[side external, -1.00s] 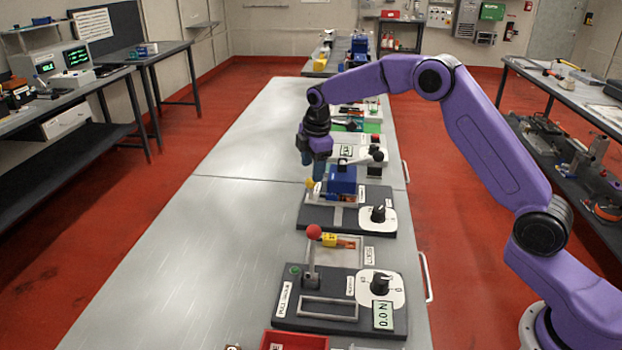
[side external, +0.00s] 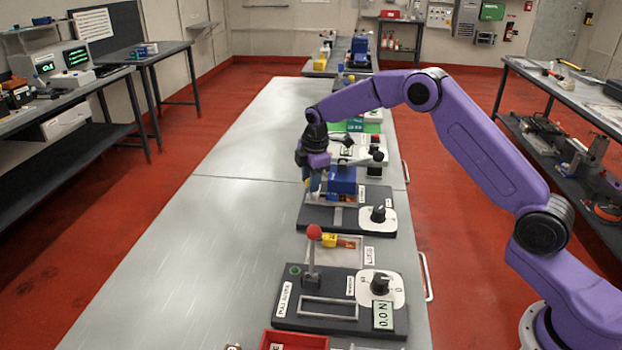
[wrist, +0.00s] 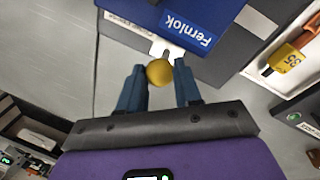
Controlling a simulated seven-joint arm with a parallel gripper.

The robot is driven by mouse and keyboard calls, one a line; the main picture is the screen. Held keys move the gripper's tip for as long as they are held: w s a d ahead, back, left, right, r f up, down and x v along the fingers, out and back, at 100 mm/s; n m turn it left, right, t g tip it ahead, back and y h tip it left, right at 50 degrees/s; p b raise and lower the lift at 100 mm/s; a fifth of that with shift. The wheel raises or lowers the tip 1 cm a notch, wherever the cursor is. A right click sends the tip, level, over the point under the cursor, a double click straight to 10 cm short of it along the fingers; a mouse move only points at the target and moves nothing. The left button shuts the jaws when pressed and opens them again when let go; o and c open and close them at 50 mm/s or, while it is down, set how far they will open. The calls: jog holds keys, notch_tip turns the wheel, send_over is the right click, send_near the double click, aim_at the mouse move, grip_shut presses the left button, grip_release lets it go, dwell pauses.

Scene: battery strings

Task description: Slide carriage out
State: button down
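The blue carriage (side external: 343,180) sits on a dark base plate (side external: 376,218) on the long bench. In the wrist view the carriage (wrist: 232,22) bears a "Fernlok" label and has a white tab (wrist: 166,47) at its near edge. A round yellow knob (wrist: 159,72) is at the end of this tab. My gripper (wrist: 160,84) has its two blue fingers on either side of the knob, with no clear gap showing at either side. In the side view my gripper (side external: 314,184) is low at the carriage's left side, and the knob is hidden there.
A dial (side external: 378,214) is on the base plate's right. A red bin (side external: 294,340) is at the front. The bench's left side (side external: 190,260) is clear.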

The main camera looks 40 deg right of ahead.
jog(key=shift+s+a, duration=2.65)
jog(key=shift+a, duration=0.05)
jog(key=c, duration=0.8)
grip_release()
jog(key=shift+a, duration=0.1)
jog(key=shift+r, duration=0.15)
jog(key=s+r, duration=0.1)
jog(key=r, duration=0.4)
jog(key=s+r, duration=0.1)
jog(key=r, duration=0.5)
jog(key=s+r, duration=0.1)
jog(key=r, duration=0.4)
jog(key=shift+s+a+r, duration=0.15)
jog(key=shift+a+r, duration=0.1)
jog(key=shift+r, duration=0.15)
